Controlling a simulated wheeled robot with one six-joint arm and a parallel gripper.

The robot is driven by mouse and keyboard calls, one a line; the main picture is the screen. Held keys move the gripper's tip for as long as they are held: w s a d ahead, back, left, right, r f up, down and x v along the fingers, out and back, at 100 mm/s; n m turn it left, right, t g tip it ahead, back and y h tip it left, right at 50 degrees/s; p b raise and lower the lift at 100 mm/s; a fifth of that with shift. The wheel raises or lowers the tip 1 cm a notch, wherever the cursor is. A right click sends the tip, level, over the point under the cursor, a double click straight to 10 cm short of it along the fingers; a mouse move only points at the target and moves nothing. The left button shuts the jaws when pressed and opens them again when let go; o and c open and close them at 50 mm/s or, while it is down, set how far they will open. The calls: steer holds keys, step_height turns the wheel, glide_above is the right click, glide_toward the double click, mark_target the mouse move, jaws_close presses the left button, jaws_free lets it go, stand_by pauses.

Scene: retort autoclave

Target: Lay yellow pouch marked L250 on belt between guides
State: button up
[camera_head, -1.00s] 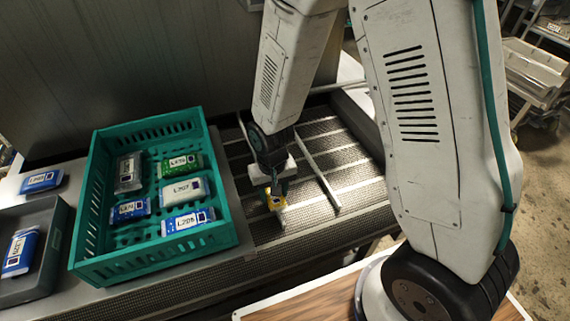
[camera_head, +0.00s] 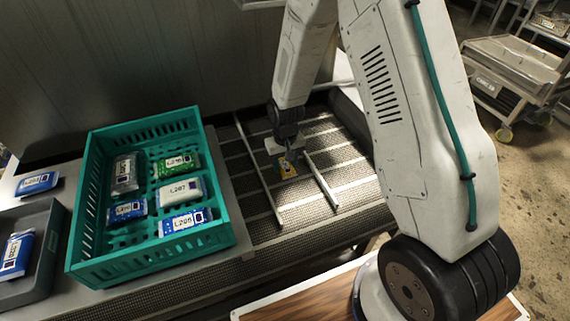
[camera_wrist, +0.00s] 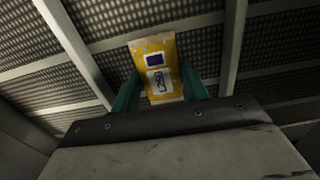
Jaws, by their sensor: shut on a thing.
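The yellow pouch (camera_wrist: 156,68) shows in the wrist view with its printed label facing the camera, the text upside down. My gripper (camera_wrist: 160,88) has its two teal fingers shut on the pouch's sides. In the head view the pouch (camera_head: 287,168) is between the two pale guide rails on the belt (camera_head: 296,214), partly hidden by my gripper (camera_head: 286,158). The left guide (camera_head: 259,172) and the right guide (camera_head: 321,182) run along either side of it. I cannot tell whether the pouch touches the belt.
A teal crate (camera_head: 222,195) with several blue, green and pale pouches stands left of the belt. A grey tray (camera_head: 57,230) with a blue pouch is at the far left, and another blue pouch (camera_head: 38,183) lies behind it. The belt's front part is clear.

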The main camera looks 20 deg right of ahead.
steer(key=shift+f, duration=0.25)
steer(key=o, duration=1)
steer(key=shift+f, duration=0.15)
